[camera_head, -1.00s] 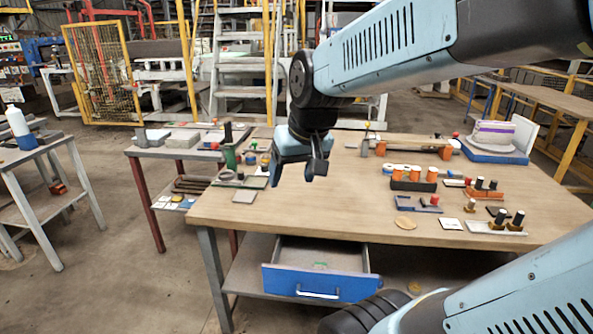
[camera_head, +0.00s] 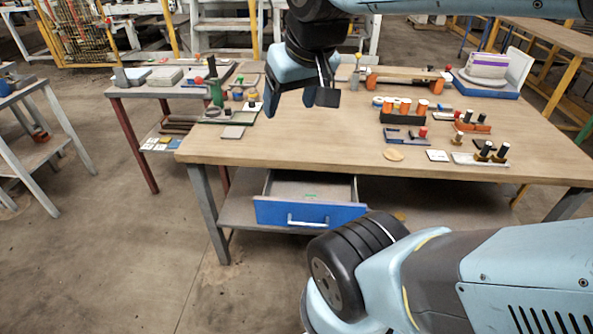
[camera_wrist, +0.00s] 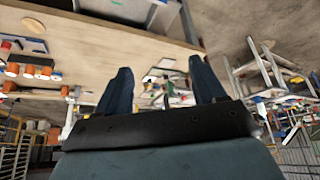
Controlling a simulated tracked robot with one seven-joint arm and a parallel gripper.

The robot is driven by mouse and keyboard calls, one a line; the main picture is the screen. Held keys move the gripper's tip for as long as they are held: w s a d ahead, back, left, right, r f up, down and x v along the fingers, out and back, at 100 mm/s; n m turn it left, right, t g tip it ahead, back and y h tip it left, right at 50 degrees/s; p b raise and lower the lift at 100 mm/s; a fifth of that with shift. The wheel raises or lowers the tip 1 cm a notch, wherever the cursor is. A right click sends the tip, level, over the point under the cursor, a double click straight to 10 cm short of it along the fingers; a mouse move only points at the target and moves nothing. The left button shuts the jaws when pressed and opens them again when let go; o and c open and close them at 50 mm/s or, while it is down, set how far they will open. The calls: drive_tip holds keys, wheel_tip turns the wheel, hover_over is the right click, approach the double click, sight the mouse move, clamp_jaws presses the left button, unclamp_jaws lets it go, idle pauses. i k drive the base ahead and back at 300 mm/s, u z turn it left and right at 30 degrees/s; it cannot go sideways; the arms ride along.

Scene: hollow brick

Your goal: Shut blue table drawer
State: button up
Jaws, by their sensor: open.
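The blue table drawer (camera_head: 311,213) hangs under the wooden workbench and is pulled out toward me. Its front is blue with a pale bar handle (camera_head: 308,222), and its grey inside shows from above with a small green item in it. My gripper (camera_head: 305,100) is open and empty above the left part of the tabletop, behind and above the drawer. In the wrist view the two dark fingers (camera_wrist: 160,88) stand apart with nothing between them.
The workbench top (camera_head: 300,145) carries orange cylinders (camera_head: 405,105), small trays and black-topped pegs at the right. A side table (camera_head: 165,92) with blocks stands to the left. My arm link covers the floor right of the drawer. Open floor lies in front and left of the drawer.

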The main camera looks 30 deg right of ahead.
sight(283, 202)
drive_tip(key=u, duration=0.4)
drive_tip(key=k, duration=1.65)
drive_tip(key=z, duration=0.4)
drive_tip(key=i, duration=0.95)
drive_tip(key=u, duration=0.05)
